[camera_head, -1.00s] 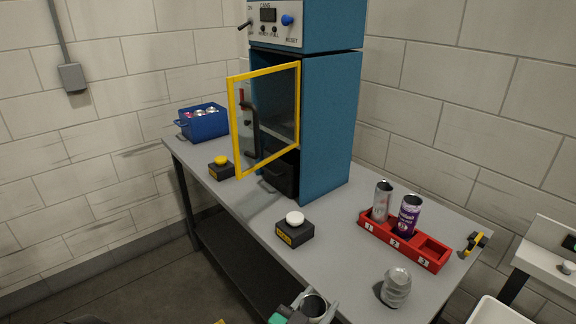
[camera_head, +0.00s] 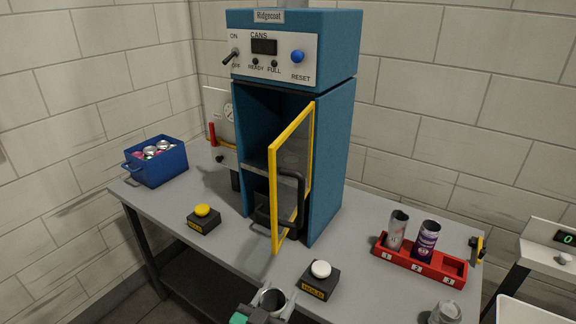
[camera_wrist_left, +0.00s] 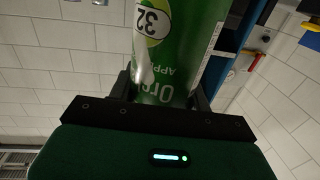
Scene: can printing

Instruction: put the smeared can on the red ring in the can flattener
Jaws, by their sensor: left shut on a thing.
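My left gripper (camera_head: 258,312) is at the bottom edge of the head view, shut on an open-topped can (camera_head: 273,299). In the left wrist view the can (camera_wrist_left: 178,50) is green, with a white oval reading 32 and a pale streak beside it. The blue can flattener (camera_head: 328,165) stands on the table beyond the gripper. Its yellow-framed door (camera_head: 273,190) with a black handle stands open towards me. Its dark interior (camera_head: 255,120) shows in part, with a grey shelf; no red ring is visible inside. My right gripper is not in view.
A yellow button box (camera_head: 203,219) and a white button box (camera_head: 320,280) flank the door. A red rack (camera_head: 420,262) holds a grey can and a purple can. A crumpled silver can (camera_head: 445,312) is front right. A blue bin (camera_head: 156,163) with cans is back left.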

